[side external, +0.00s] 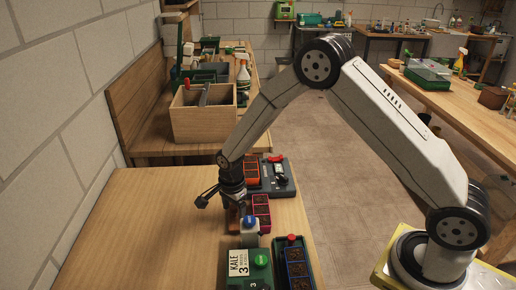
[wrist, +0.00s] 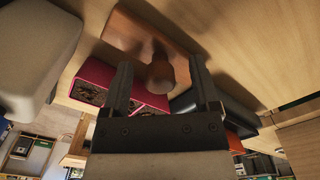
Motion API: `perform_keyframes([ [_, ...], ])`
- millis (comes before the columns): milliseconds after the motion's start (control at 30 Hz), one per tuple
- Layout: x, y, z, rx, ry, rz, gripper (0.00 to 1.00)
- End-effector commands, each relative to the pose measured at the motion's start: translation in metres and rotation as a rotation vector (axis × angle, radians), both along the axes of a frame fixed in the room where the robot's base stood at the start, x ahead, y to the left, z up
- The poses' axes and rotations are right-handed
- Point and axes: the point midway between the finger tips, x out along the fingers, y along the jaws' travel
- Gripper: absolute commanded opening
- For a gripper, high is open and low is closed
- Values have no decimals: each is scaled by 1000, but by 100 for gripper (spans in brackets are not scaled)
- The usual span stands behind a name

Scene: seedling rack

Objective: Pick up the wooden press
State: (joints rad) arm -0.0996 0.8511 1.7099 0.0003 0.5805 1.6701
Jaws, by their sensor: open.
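The wooden press is a reddish-brown flat board (wrist: 140,35) with a round knob handle (wrist: 160,73) in the wrist view. In the side view only a small brown part of the press (side external: 232,219) shows below my gripper; the rest is hidden. My gripper (wrist: 160,80) is open and empty, pointing down over the table. In the wrist view its two dark fingers stand either side of the knob, which appears between the fingertips. Whether the fingers are level with the knob or still above it, I cannot tell. My gripper (side external: 234,206) also shows in the side view.
A pink-rimmed seedling tray (side external: 262,210) is close right of the press. A grey blue-topped thing (side external: 250,228) stands in front. An orange tray (side external: 251,173) lies behind, a green KALE box (side external: 240,265) and dark tray (side external: 280,270) nearer. The left tabletop (side external: 140,220) is clear.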

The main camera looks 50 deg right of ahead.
Motion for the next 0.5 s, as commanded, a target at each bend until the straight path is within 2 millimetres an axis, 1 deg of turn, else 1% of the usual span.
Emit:
perform_keyframes([
  [167,0,0,0,0,0,0,78],
  [200,0,0,0,0,0,0,75],
  [267,0,0,0,0,0,0,56],
  [300,0,0,0,0,0,0,43],
  [367,0,0,0,0,0,0,24],
  [400,0,0,0,0,0,0,11],
  [433,0,0,0,0,0,0,2],
  [500,0,0,0,0,0,0,0],
])
